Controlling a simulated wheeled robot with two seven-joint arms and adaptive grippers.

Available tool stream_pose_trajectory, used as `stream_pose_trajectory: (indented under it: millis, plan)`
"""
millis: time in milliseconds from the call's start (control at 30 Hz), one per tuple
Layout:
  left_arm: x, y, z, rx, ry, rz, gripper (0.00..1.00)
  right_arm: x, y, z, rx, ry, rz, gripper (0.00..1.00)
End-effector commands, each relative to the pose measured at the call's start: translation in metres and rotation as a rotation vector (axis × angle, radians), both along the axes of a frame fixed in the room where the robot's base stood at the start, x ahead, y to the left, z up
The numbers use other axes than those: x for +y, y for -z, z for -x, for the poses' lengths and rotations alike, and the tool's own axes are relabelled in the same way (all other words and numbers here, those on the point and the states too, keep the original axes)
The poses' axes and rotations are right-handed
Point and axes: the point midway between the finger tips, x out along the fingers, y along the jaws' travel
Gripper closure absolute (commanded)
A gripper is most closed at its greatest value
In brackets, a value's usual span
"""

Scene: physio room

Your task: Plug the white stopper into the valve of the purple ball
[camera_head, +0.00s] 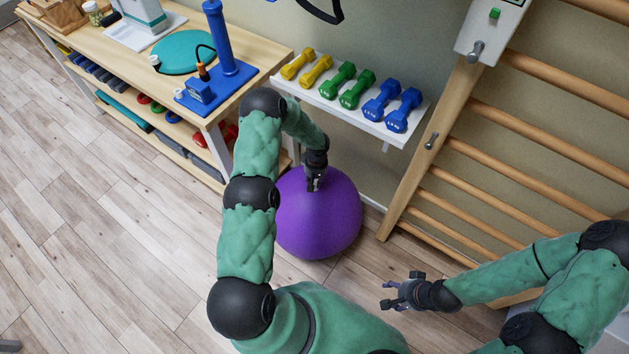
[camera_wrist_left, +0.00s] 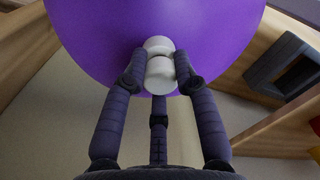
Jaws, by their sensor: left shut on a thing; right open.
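The purple ball (camera_head: 318,220) rests on the floor below the dumbbell shelf; it also fills the top of the left wrist view (camera_wrist_left: 220,30). My left gripper (camera_head: 315,185) is at the upper side of the ball. In the left wrist view its fingers (camera_wrist_left: 160,80) are shut on the white stopper (camera_wrist_left: 160,70), which lies in front of the ball's surface. I cannot tell whether the stopper touches the ball or sits in the valve; the valve itself is hidden. My right gripper (camera_head: 395,295) is open and empty above the floor at the lower right.
A wooden bench (camera_head: 265,55) with a blue pump (camera_head: 222,60) stands at the left. A white shelf (camera_head: 360,122) with several dumbbells is behind the ball. Wooden wall bars (camera_head: 500,125) rise at the right. The floor (camera_head: 110,220) at the left is clear.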

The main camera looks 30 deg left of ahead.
Motion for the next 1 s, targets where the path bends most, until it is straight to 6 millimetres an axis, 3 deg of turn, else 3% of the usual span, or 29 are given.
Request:
stream_pose_trajectory:
  millis: [933,967,1000]
  plan:
    - [-0.002,0.015,0.004,0.005,0.000,0.006,0.93,0.000,0.010,0.000,0.000,0.000,0.000,0.44]
    - [-0.002,0.015,0.004,0.005,0.000,0.006,0.65,0.000,0.010,0.000,0.000,0.000,0.000,0.44]
    - [-0.002,0.015,0.004,0.005,0.000,0.006,0.54,0.000,0.011,0.000,0.000,0.000,0.000,0.44]
